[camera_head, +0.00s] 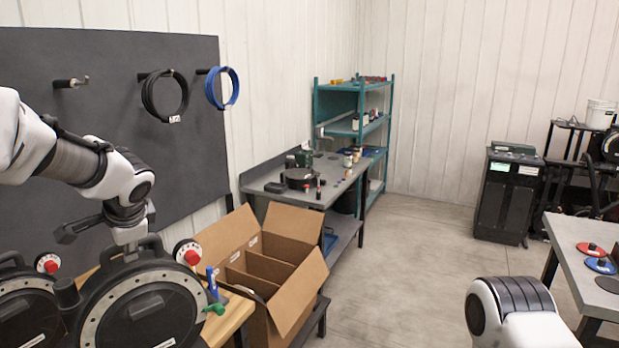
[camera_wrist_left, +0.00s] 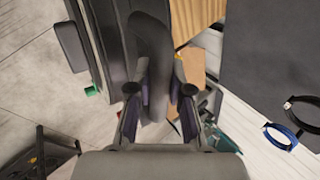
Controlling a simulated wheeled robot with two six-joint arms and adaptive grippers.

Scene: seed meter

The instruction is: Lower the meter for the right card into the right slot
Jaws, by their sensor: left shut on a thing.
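A round black seed meter (camera_head: 143,308) with a pale ring, a red knob and a carry handle is at the lower left of the head view. My left gripper (camera_head: 130,243) is shut on its handle. In the left wrist view the handle (camera_wrist_left: 152,65) passes between the two fingers (camera_wrist_left: 160,110). An open cardboard box (camera_head: 290,222) with dividers forming slots stands right of the held meter, apart from it. Small white labels show inside the box, too small to read. Slot bottoms are hidden. My right gripper is out of view; only part of that arm shows.
A second black meter (camera_head: 25,312) is at the far left. A wooden bench edge (camera_head: 232,315) with blue and green tools (camera_head: 212,285) lies between held meter and box. The box's raised flaps stand around its opening.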

